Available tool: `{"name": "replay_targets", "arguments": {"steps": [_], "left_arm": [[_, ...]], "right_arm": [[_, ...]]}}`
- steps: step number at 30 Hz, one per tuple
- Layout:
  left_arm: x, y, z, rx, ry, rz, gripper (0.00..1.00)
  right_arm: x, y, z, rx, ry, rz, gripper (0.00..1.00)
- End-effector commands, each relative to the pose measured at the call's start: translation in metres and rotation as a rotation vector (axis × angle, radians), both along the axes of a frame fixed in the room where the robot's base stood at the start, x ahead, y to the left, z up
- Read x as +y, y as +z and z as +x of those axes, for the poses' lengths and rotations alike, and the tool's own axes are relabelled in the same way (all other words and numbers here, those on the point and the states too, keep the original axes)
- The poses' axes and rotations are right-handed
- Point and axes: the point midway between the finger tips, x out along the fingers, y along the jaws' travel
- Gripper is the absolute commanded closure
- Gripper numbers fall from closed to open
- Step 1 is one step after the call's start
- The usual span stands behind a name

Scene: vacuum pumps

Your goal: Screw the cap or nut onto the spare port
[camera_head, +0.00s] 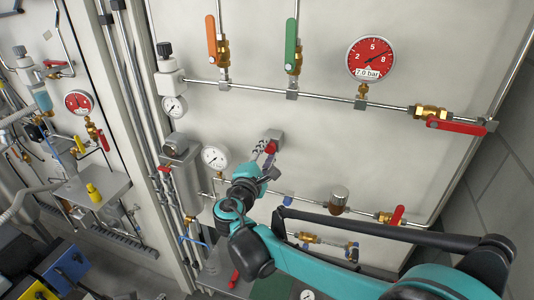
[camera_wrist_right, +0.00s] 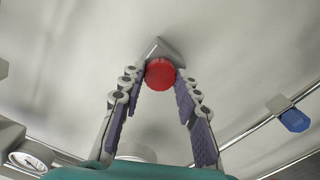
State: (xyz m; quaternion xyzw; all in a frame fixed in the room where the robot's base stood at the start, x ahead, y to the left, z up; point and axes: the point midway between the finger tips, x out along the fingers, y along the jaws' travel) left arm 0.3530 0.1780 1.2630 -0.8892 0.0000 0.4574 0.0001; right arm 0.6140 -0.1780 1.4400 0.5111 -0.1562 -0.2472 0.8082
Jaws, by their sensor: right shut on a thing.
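A round red cap (camera_wrist_right: 160,74) sits between the fingertips of my right gripper (camera_wrist_right: 161,78) in the right wrist view. The gripper is shut on it. Directly behind the cap is a grey angular block (camera_wrist_right: 163,48) on the pale panel, which seems to be the spare port. I cannot tell whether the cap touches it or is threaded on. In the head view the right gripper (camera_head: 264,153) reaches up to the grey block (camera_head: 275,136), with the red cap (camera_head: 271,148) showing small and partly hidden by the fingers. My left gripper is not in view.
A white gauge (camera_head: 214,157) and a grey cylinder (camera_head: 182,170) stand left of the gripper. A pipe with a blue cap (camera_head: 288,200) and a red-handled valve (camera_head: 397,216) runs below right. Valves and a red gauge (camera_head: 371,58) line the pipe above. The panel around the block is bare.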

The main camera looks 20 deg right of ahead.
Motion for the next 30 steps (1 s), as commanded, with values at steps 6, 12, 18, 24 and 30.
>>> {"name": "replay_targets", "arguments": {"steps": [6, 12, 18, 24, 30], "left_arm": [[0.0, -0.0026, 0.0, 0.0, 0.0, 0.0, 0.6], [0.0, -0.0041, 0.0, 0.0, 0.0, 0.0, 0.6], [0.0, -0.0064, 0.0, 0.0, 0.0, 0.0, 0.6], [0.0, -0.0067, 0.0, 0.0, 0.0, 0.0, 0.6], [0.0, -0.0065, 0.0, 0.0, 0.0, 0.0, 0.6]], "right_arm": [[0.0, -0.0005, 0.0, -0.1, 0.0, 0.148, 1.0], [-0.0001, -0.0002, 0.0, -0.195, 0.0, 0.289, 1.0], [-0.0003, -0.0005, 0.0, -0.314, 0.0, 0.465, 1.0], [-0.0003, -0.0001, 0.0, -0.362, 0.0, 0.536, 1.0], [-0.0002, 0.0, 0.0001, -0.36, 0.0, 0.534, 0.45]]}}
